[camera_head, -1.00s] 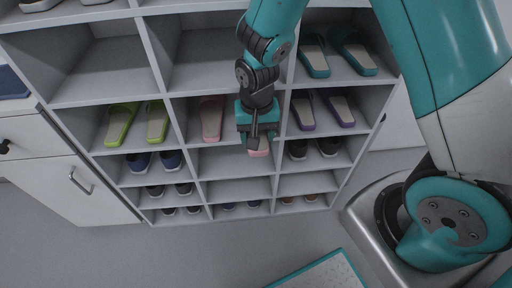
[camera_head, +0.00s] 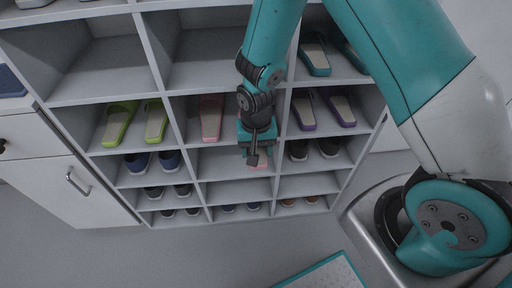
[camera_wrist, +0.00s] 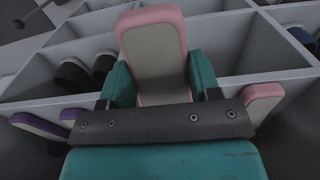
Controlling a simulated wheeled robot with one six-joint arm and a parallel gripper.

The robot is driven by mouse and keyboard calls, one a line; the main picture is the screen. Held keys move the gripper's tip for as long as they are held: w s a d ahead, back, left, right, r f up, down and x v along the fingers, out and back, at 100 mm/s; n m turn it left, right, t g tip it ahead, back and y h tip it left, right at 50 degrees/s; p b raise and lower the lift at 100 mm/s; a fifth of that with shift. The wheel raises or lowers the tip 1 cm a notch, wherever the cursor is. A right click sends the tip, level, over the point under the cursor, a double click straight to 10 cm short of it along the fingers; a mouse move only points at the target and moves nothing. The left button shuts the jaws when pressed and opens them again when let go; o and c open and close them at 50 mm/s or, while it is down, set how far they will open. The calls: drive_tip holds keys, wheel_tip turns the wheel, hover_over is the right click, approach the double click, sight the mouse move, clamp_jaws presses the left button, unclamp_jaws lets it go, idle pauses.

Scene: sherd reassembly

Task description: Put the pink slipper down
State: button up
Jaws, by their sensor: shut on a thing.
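The pink slipper (camera_wrist: 154,45), with a grey-beige insole, is held between the two teal fingers of my gripper (camera_wrist: 160,82) in the wrist view. In the head view my gripper (camera_head: 254,157) is in front of the middle column of the shoe rack, and only a small part of the held slipper (camera_head: 262,162) shows below it. A second pink slipper (camera_head: 211,118) rests in the middle-column compartment to the left of my gripper. It also shows in the wrist view at the right (camera_wrist: 262,100). Whether the held slipper touches the shelf cannot be told.
The grey shoe rack (camera_head: 145,60) has several compartments. Green slippers (camera_head: 154,122) stand left of the pink one, purple slippers (camera_head: 304,112) right, and teal slippers (camera_head: 314,55) above right. Dark shoes (camera_head: 298,150) fill lower compartments. A white cabinet (camera_head: 50,190) adjoins at left.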

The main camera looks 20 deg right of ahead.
drive_tip(key=o, duration=1)
drive_tip(key=shift+c, duration=0.2)
wheel_tip(320, 180, up, 12)
drive_tip(key=p, duration=0.3)
drive_tip(key=s+a+r+n+y, duration=0.2)
drive_tip(key=s+r+n, duration=0.3)
drive_tip(key=s+r, duration=0.4)
drive_tip(key=s+a+r+n+y, duration=0.25)
drive_tip(key=s+r+n, duration=0.35)
drive_tip(key=s+r, duration=0.4)
wheel_tip(320, 180, up, 15)
drive_tip(key=p, duration=1.5)
drive_tip(key=shift+w, duration=0.25)
drive_tip(key=shift+a, duration=0.1)
clamp_jaws()
